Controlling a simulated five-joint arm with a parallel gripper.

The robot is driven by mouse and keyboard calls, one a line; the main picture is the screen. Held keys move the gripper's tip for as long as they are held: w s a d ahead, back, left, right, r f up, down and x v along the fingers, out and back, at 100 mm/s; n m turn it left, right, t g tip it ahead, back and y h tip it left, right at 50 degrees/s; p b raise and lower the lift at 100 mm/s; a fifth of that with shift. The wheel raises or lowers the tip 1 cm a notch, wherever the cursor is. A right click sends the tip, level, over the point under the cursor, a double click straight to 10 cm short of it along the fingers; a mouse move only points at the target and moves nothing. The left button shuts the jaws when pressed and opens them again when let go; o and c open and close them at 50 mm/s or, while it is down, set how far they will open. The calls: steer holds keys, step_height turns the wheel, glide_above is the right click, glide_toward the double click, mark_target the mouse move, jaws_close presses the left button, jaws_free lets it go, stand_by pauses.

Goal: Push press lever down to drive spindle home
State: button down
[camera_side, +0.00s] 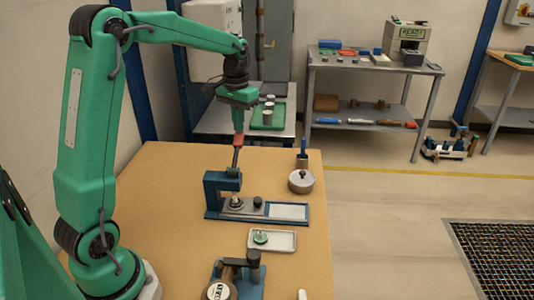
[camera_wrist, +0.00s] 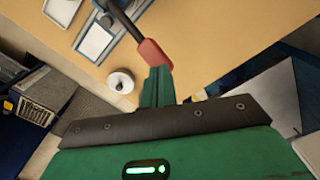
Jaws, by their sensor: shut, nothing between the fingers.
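The blue press (camera_side: 215,190) stands on its base on the tan bench in the side view. Its dark lever (camera_side: 236,157) rises steeply from the press head and ends in a red grip (camera_side: 238,139). In the wrist view the red grip (camera_wrist: 152,54) and the dark lever (camera_wrist: 122,20) run to the upper left. My gripper (camera_side: 238,130) is shut and empty, pointing down at the top end of the red grip. Its green fingers (camera_wrist: 157,72) meet or overlap the grip in the wrist view; contact is unclear. The spindle under the press head is too small to make out.
A round metal pot (camera_side: 301,181) and a blue-handled tool (camera_side: 303,153) stand right of the press. A white tray (camera_side: 285,241) holding a green part lies in front, near another blue fixture (camera_side: 250,278). Bench space left of the press is clear.

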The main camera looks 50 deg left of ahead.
steer(key=shift+r, duration=2.4)
steer(key=shift+d+r, duration=0.1)
steer(key=shift+s+d+r, duration=0.15)
steer(key=shift+s, duration=0.05)
steer(key=s+d+r+m+t, duration=0.1)
steer(key=s+d+r+t, duration=0.2)
steer(key=s+d, duration=0.65)
steer(key=s+d+f+m+t, duration=0.1)
steer(key=s+d+f, duration=0.1)
steer(key=s, duration=0.3)
steer(key=s+d+f+m+t, duration=0.1)
steer(key=s+d, duration=0.2)
steer(key=s, duration=0.3)
steer(key=shift+d+f+t, duration=0.2)
steer(key=shift+f+t, duration=0.1)
steer(key=shift+f, duration=0.05)
